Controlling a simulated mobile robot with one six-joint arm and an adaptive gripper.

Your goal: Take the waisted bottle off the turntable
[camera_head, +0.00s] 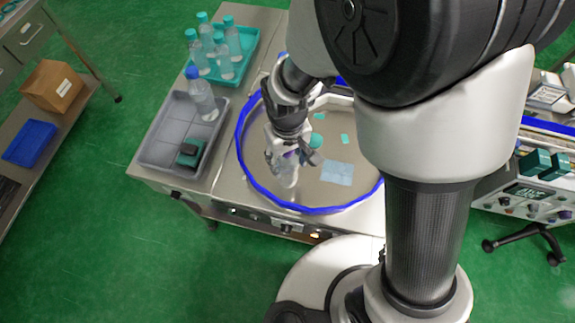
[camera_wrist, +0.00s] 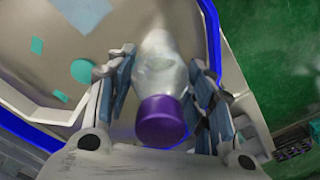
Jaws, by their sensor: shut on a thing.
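The waisted bottle (camera_wrist: 160,70) is clear with a purple cap (camera_wrist: 162,120), and in the wrist view it lies between my gripper's two fingers. My gripper (camera_wrist: 165,85) is shut on it, with one finger on each side of the body. In the head view the bottle (camera_head: 287,174) hangs below my gripper (camera_head: 290,150), partly hidden by the fingers. It is over the front left part of the turntable (camera_head: 318,190), a tan disc with a blue rim. I cannot tell whether its base touches the disc.
A grey tray (camera_head: 162,140) left of the turntable holds a blue-capped bottle (camera_head: 202,95) and a dark green block (camera_head: 190,152). A teal tray (camera_head: 250,40) behind it holds several teal-capped bottles. Flat teal pieces and a light blue sheet (camera_head: 337,173) lie on the turntable.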

